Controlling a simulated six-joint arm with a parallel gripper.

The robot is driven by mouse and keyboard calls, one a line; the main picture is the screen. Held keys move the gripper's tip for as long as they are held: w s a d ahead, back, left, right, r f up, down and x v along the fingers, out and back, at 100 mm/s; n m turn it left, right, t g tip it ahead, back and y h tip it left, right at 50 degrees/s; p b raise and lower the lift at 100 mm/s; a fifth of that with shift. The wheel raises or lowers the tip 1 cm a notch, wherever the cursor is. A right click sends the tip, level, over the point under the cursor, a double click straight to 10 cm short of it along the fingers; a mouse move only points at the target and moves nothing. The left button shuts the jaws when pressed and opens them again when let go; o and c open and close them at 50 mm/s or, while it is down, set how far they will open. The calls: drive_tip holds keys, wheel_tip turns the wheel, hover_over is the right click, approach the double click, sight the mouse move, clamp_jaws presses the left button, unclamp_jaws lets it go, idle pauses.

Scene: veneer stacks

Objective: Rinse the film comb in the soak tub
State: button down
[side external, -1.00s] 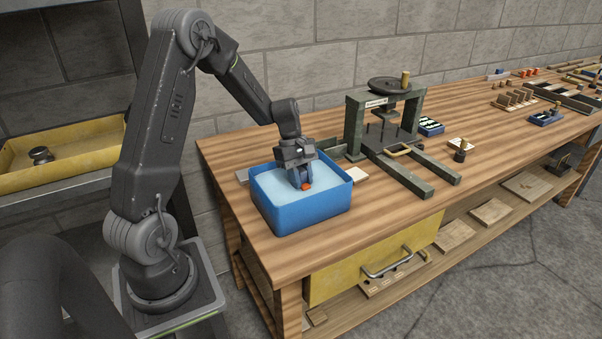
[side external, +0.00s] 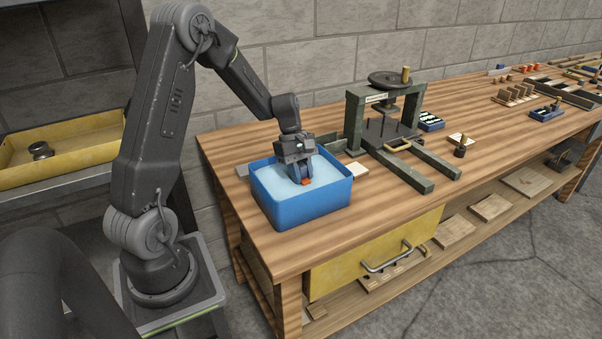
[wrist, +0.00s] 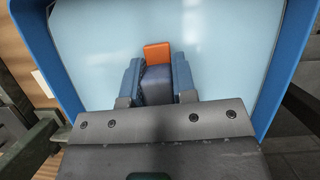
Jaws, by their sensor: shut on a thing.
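The soak tub (side external: 311,211) is a blue open box of pale blue liquid at the near left end of the bench. My gripper (side external: 301,181) points down inside its rim, at the liquid. It is shut on the film comb, whose orange end (side external: 306,182) shows just past the fingers. In the wrist view the comb's orange part (wrist: 157,53) and a dark blue-grey part (wrist: 156,84) lie between my two blue fingers (wrist: 155,82). The comb's lower part is hidden, and I cannot tell how deep it sits. The tub wall (wrist: 49,62) also shows there.
A dark green press (side external: 355,125) with a round handwheel stands right of the tub. A pale block (side external: 357,170) lies between them. A yellow drawer (side external: 330,280) sits under the bench top. A yellow tray (side external: 62,170) is on the left shelf. The bench front right of the tub is clear.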

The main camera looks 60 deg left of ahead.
drive_tip(key=shift+r, duration=5.5)
